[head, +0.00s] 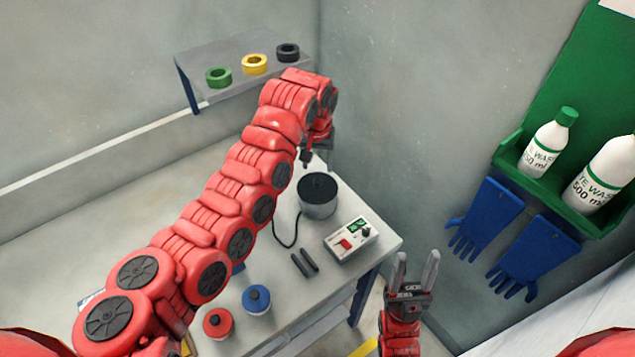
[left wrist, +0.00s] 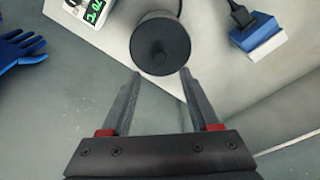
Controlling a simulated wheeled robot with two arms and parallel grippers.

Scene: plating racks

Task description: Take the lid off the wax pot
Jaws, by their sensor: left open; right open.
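The wax pot (head: 318,208) is a grey metal cylinder on the small table, near its back corner. Its black lid (head: 317,187) with a round knob sits on top. In the left wrist view the lid (left wrist: 160,46) and its knob lie just beyond the two fingertips, centred between them. My left gripper (head: 306,158) is behind and above the pot, partly hidden by its own arm; it also shows in the left wrist view (left wrist: 161,75), open and empty. My right gripper (head: 417,255) is open and empty, pointing up at the table's right side.
A control box (head: 351,240) with a green display stands right of the pot, a black cable beside the pot. Two black bars (head: 305,263), a red-lidded jar (head: 218,323) and a blue-lidded jar (head: 257,299) are nearer. Blue gloves (head: 486,220) hang on the right wall.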

